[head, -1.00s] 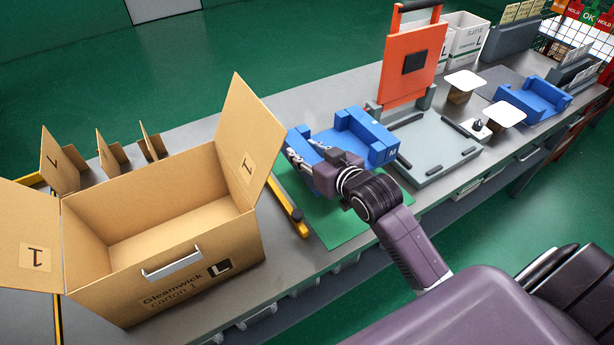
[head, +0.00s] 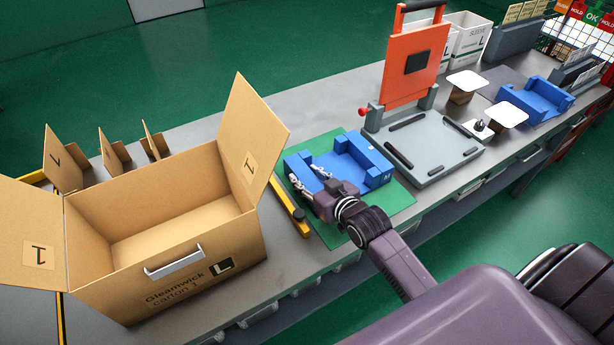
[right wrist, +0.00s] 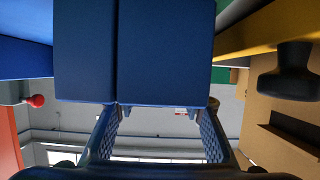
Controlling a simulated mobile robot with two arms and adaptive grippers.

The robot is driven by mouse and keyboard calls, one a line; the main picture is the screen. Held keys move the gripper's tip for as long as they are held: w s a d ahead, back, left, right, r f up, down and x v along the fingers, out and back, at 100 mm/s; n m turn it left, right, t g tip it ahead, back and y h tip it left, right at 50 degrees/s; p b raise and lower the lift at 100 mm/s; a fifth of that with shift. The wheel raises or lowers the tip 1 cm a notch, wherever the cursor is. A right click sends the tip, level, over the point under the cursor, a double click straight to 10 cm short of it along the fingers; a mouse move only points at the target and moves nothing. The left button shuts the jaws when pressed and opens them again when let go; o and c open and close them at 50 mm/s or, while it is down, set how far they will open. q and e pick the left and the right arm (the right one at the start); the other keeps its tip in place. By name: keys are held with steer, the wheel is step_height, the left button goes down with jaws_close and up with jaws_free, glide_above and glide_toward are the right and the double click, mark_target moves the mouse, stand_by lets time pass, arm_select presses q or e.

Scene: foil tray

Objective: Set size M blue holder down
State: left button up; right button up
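The size M blue holder (head: 372,157) is at the green mat (head: 401,197), level or nearly so. I cannot tell whether its underside fully touches the mat. My right gripper (head: 310,178) has its fingers on either side of the holder's near left wall and looks shut on it. In the right wrist view the blue wall (right wrist: 165,50) fills the upper middle, and the right gripper's fingers (right wrist: 161,125) meet its lower edge; their tips are partly hidden. My left gripper is not in view.
An open carton (head: 200,235) stands left of the mat, with a yellow-and-black bar (head: 290,207) between. A grey fixture with an orange panel (head: 414,65) stands just right of the mat. Another blue holder (head: 537,98) sits farther right, past white-topped blocks (head: 505,115).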

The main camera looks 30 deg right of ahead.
steer(key=shift+o, duration=1.2)
steer(key=shift+s, duration=0.1)
steer(key=b+v, duration=0.1)
steer(key=v, duration=0.9)
steer(key=shift+s+r, duration=0.1)
steer(key=shift+s, duration=0.1)
steer(key=shift+s+r, duration=0.3)
steer(key=shift+s, duration=0.3)
